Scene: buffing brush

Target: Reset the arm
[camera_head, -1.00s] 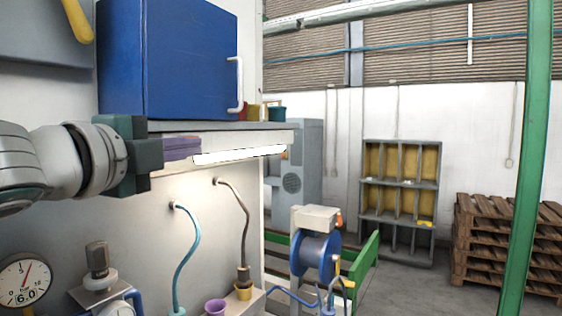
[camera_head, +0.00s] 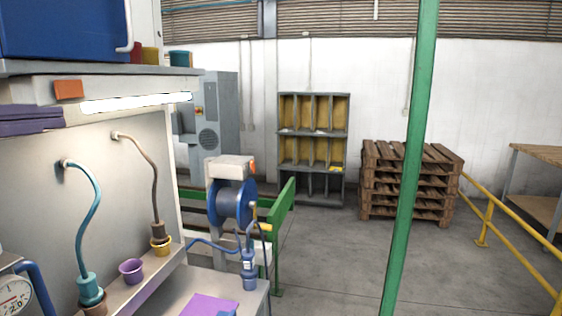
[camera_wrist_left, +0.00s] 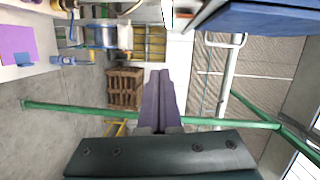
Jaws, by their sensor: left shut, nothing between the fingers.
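My left gripper (camera_head: 58,118) shows at the left edge of the head view, just below the shelf with the light strip. Only its purple fingers show there; the rest of my left arm is outside the picture. In the left wrist view the two purple fingers (camera_wrist_left: 159,76) lie together, shut and empty, beyond the dark gripper body. My right gripper is in neither view.
A shelf (camera_head: 150,82) carries a blue cabinet (camera_head: 65,30), close above the gripper. Below are a teal hose (camera_head: 87,225), a purple cup (camera_head: 131,271) and a purple mat (camera_head: 205,304). A green post (camera_head: 408,170) stands right; pallets (camera_head: 405,182) are beyond. Open floor lies between.

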